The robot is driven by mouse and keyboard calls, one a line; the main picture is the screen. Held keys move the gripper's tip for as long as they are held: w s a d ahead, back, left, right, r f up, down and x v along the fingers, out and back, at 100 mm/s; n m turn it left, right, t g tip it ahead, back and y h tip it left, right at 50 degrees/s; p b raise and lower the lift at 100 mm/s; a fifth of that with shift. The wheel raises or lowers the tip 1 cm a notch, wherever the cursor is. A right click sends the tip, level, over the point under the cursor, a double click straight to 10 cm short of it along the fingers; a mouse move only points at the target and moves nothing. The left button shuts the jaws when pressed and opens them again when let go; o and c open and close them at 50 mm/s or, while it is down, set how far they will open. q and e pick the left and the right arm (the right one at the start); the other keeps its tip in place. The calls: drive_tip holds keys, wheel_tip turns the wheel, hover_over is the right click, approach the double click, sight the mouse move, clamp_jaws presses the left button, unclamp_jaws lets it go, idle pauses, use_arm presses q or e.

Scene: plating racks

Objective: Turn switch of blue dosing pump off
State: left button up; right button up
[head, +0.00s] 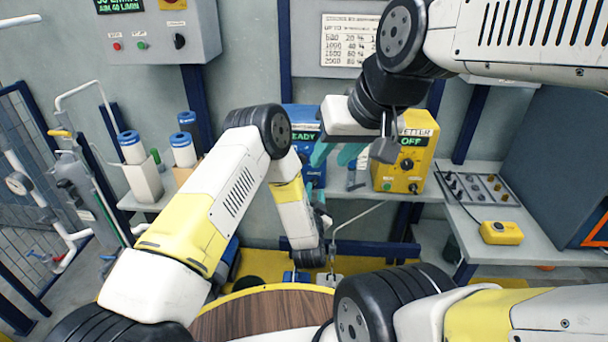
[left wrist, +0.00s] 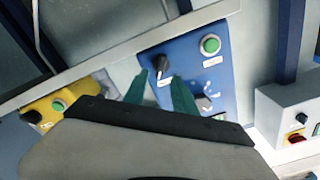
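The blue dosing pump (head: 301,118) stands on the back shelf with "READY" on its display; my arms partly hide it. In the left wrist view its blue panel (left wrist: 190,68) carries a black rotary switch (left wrist: 160,64) with a white pointer and a green button (left wrist: 210,45). My left gripper (head: 319,196) is low in front of the pump, mostly hidden by its own arm. In the wrist view its two teal fingers (left wrist: 162,88) are apart, with the switch near their tips; contact cannot be told. My right gripper (head: 336,156) is higher, its teal fingers spread and empty.
A yellow wetter box (head: 416,150) reading "OFF" stands right of the pump. Blue-capped bottles (head: 183,150) stand to the left. A grey control panel (head: 150,42) hangs upper left. A side table (head: 530,225) at right holds a yellow device (head: 501,233).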

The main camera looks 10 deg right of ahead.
sight(315, 185)
use_arm(q)
drive_tip(key=shift+x, duration=1.85)
clamp_jaws()
drive_tip(key=shift+n, duration=0.3)
drive_tip(key=n, duration=0.6)
drive_tip(key=shift+a, duration=0.3)
drive_tip(key=n, duration=0.7)
drive_tip(key=shift+w+a, duration=0.1)
drive_tip(key=shift+a, duration=0.15)
drive_tip(key=shift+n, duration=0.3)
